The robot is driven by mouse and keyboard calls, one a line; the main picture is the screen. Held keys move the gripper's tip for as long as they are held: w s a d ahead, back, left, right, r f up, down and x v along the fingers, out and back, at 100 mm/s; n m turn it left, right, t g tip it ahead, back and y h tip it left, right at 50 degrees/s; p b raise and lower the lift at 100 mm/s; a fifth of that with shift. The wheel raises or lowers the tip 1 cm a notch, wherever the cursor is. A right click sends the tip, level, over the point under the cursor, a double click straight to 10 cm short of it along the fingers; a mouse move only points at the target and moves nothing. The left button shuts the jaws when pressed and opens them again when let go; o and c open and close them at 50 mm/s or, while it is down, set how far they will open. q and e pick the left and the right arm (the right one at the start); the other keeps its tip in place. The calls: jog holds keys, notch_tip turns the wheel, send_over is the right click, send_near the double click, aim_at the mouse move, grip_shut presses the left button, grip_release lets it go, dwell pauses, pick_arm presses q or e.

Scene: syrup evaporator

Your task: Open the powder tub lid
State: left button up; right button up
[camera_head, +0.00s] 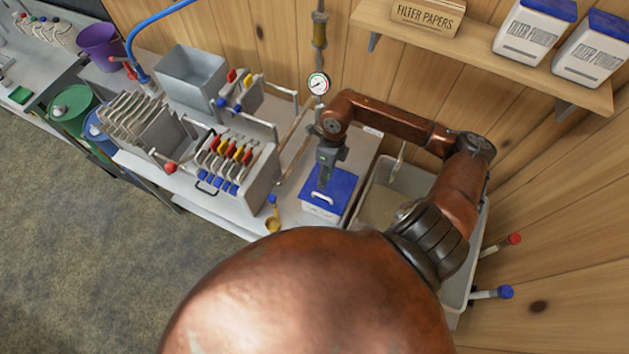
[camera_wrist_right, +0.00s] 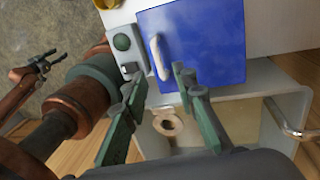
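The powder tub (camera_head: 318,215) is a white box on the bench with a flat blue lid (camera_head: 342,187), which sits shut on it. A white handle (camera_head: 322,198) stands on the lid near its front edge. In the right wrist view, the blue lid (camera_wrist_right: 205,40) and handle (camera_wrist_right: 160,58) lie just beyond my fingers. My right gripper (camera_wrist_right: 158,80) is open and empty, its two green fingers pointing at the handle, which lies between and ahead of the tips. In the head view, the right gripper (camera_head: 323,180) is above the lid. My left gripper (camera_wrist_right: 52,60) shows small, open and empty, over the floor.
A sink basin (camera_head: 400,190) is right of the tub. The grey filter unit (camera_head: 262,180) with coloured valves stands to its left, and a small yellow item (camera_head: 272,222) is near its front left. A pressure gauge (camera_head: 318,84) is behind. A wall shelf (camera_head: 480,48) is above right.

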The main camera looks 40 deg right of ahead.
aim_at(322, 196)
pick_arm(q)
jog(key=shift+o, duration=1.2)
jog(key=s, duration=0.2)
jog(key=shift+s+r+p, duration=0.25)
jog(key=shift+s+p, duration=0.05)
pick_arm(e)
jog(key=f, duration=0.3)
jog(key=s+a+f, duration=0.1)
jog(key=shift+s+a+f, duration=0.1)
jog(key=shift+f, duration=0.3)
jog(key=shift+w+a+f+p, duration=0.1)
jog(key=shift+w+f+p, duration=0.1)
jog(key=shift+f, duration=0.3)
jog(key=shift+w+f+p, duration=0.15)
jog(key=shift+w+f, duration=0.05)
jog(key=shift+f, duration=0.3)
jog(key=shift+s+f, duration=0.1)
jog(key=shift+s, duration=0.35)
jog(key=shift+w, duration=0.2)
jog(key=shift+c, duration=0.7)
jog(key=shift+s, duration=0.1)
grip_shut()
pick_arm(q)
jog(key=shift+r, duration=0.4)
jog(key=shift+w, duration=0.3)
